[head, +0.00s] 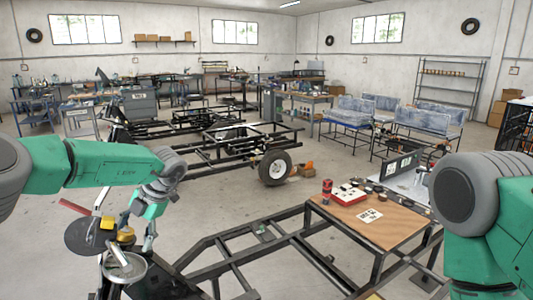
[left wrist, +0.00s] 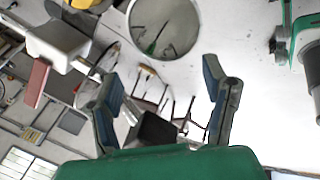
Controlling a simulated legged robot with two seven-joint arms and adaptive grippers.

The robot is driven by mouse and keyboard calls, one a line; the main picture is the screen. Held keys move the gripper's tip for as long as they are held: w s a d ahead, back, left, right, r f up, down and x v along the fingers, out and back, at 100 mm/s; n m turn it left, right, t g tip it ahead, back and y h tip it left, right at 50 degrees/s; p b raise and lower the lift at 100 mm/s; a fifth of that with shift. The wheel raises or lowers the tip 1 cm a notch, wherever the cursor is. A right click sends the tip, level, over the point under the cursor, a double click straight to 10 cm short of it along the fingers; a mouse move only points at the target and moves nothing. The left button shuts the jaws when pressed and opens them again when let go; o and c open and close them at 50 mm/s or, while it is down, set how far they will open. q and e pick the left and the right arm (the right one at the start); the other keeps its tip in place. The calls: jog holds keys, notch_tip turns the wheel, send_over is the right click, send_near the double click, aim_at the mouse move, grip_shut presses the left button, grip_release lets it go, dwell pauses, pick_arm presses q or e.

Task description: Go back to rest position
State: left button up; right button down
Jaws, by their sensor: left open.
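My left gripper (head: 138,230) hangs at the end of the green and grey left arm, at the lower left of the head view. It is close to a stand with a dark round disc (head: 88,237), a yellow part (head: 125,234) and a metal round plate (head: 126,268). In the left wrist view the two fingers of my left gripper (left wrist: 165,98) are spread apart, with nothing held between them. A grey round disc (left wrist: 163,28) shows beyond them. My right arm fills the right edge of the head view; its gripper is out of view.
A wood-topped table (head: 375,228) with a red box (head: 349,194) and a red-and-black can (head: 327,190) stands at right. A dark metal frame (head: 240,260) runs along the front. A wheel (head: 275,168) is on a chassis behind. Open floor (head: 225,210) lies between.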

pick_arm(q)
jog(key=s+d+f+m+t+y+b, duration=0.1)
jog(key=d+f+m+t+y+b, duration=0.15)
jog(key=f+m, duration=0.4)
jog(key=s+d+f+m+t+y+b, duration=0.1)
jog(key=f+m+t+b, duration=0.1)
jog(key=f+m+t, duration=0.4)
jog(key=s+d+f+m+h+b, duration=0.25)
jog(key=s+f+m, duration=0.25)
jog(key=f, duration=0.3)
jog(key=s+d+f+m+h+b, duration=0.1)
jog(key=s+d+f+m+h, duration=0.15)
jog(key=s+f+m, duration=0.4)
jog(key=s+a+f+m+g+h+b, duration=0.1)
jog(key=s+f+m+g+h+b, duration=0.1)
jog(key=s, duration=1.2)
jog(key=s+a+f+m+g+h+b, duration=0.1)
jog(key=s+f+m+g, duration=0.3)
jog(key=s, duration=1.1)
notch_tip(320, 180, down, 2)
jog(key=m+h+b, duration=0.1)
jog(key=m, duration=0.2)
jog(key=shift+a, duration=0.15)
pick_arm(e)
notch_tip(320, 180, down, 13)
jog(key=shift+w+d+r, duration=0.15)
jog(key=shift+w+d, duration=0.05)
jog(key=shift+d, duration=0.2)
